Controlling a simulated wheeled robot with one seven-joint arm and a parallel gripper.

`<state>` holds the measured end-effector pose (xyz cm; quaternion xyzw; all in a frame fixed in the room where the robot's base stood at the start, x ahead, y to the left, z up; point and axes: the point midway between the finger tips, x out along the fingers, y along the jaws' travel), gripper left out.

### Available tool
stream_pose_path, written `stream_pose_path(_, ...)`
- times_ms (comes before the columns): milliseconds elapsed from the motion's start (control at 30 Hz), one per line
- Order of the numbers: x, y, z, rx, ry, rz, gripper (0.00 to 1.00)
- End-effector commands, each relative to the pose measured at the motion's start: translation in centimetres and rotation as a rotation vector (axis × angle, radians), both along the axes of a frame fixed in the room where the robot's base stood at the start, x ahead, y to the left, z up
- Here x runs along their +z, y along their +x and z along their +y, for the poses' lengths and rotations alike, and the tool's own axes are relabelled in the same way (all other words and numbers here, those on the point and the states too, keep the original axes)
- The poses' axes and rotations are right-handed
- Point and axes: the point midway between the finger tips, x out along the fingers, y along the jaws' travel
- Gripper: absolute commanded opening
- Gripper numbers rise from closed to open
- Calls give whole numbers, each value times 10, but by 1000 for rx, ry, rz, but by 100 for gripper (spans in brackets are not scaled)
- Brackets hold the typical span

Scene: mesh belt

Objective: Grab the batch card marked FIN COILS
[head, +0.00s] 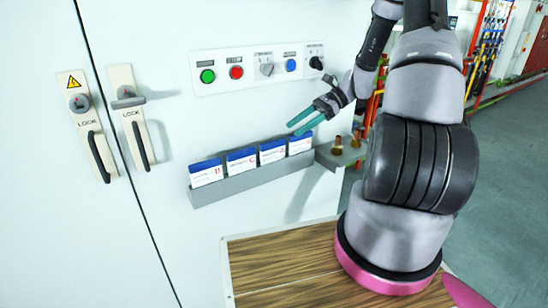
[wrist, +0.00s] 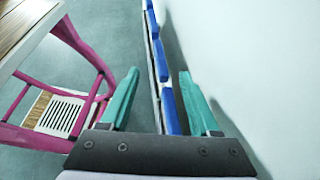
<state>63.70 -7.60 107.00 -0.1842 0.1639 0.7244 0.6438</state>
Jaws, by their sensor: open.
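Several blue-and-white batch cards stand in a row in a grey rack (head: 240,183) on the white cabinet front. They are the leftmost card (head: 206,173), the second card (head: 241,161), the third card (head: 272,151) and the rightmost card (head: 300,144). Their print is too small to read, so I cannot tell which is FIN COILS. My gripper (head: 291,129), with teal fingers, is open and empty, just above the right end of the row. In the wrist view, my gripper (wrist: 158,72) has the blue card tops, the nearest one (wrist: 170,112) included, running between its fingers, seen from above.
A control panel (head: 260,69) with buttons and knobs is above the rack. A small grey shelf with brass-coloured pieces (head: 338,145) adjoins the rack's right end. Two door handles (head: 97,157) are at left. A wood-topped surface (head: 285,262) lies below.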

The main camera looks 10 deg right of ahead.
Motion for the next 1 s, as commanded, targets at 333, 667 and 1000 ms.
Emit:
stream_pose_path(333, -17, -4, 32, 2, 0, 1, 63)
stream_pose_path(667, -37, -7, 68, 1, -1, 0, 63)
stream_pose_path(1000, -38, -7, 69, 0, -2, 0, 25)
